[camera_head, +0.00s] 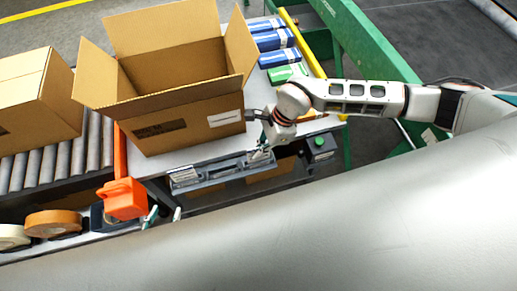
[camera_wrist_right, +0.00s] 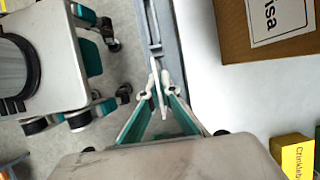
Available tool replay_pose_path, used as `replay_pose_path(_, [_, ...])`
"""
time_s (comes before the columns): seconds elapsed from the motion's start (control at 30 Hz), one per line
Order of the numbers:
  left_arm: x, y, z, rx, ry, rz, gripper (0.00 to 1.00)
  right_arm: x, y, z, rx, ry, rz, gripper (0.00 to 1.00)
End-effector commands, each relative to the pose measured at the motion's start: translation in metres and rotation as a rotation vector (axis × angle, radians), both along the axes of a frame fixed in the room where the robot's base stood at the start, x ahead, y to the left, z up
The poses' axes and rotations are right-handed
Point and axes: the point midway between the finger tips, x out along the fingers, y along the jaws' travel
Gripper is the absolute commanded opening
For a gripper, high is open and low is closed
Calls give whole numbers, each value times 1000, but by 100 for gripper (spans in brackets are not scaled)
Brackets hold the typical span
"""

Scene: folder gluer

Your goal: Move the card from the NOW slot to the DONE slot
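A grey rail-like card holder (camera_head: 215,172) runs along the front edge of the white table, with a pale label or plate (camera_head: 185,174) at its left end. Slot lettering is too small to read. My right gripper (camera_head: 262,150) is at the holder's right end. In the right wrist view its fingertips (camera_wrist_right: 160,92) are closed on a thin pale card (camera_wrist_right: 155,84), seen edge-on over the holder (camera_wrist_right: 165,50). Whether the card sits in a slot is unclear. My left gripper (camera_head: 163,214) shows two separated teal fingertips near the orange device; the rest is hidden by my arm.
A large open carton (camera_head: 185,100) stands on the table just behind the holder. Blue packs (camera_head: 275,40) and a green pack (camera_head: 287,73) lie behind right. An orange tape device (camera_head: 124,198) and tape rolls (camera_head: 53,222) are at left. A green-buttoned box (camera_head: 319,147) is right of the holder.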

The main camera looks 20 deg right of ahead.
Motion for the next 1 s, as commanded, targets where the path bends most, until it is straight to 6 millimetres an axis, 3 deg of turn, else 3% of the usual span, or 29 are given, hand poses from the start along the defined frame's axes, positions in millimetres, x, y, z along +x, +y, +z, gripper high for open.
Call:
replay_pose_path(0.17, [1,0,2,-1,-4,0,40,0,0,0,0,0,0,0])
replay_pose_path(0.27, [2,0,3,0,-5,0,40,0,0,0,0,0,0,24])
replay_pose_path(0.67, [0,1,0,3,0,-1,40,0,-1,3,0,-1,1,24])
replay_pose_path(0.87, [0,1,1,2,-2,0,40,1,-12,28,-1,-3,0,24])
replay_pose_path(1.0, [1,0,1,1,-2,0,40,1,-23,55,0,-4,0,24])
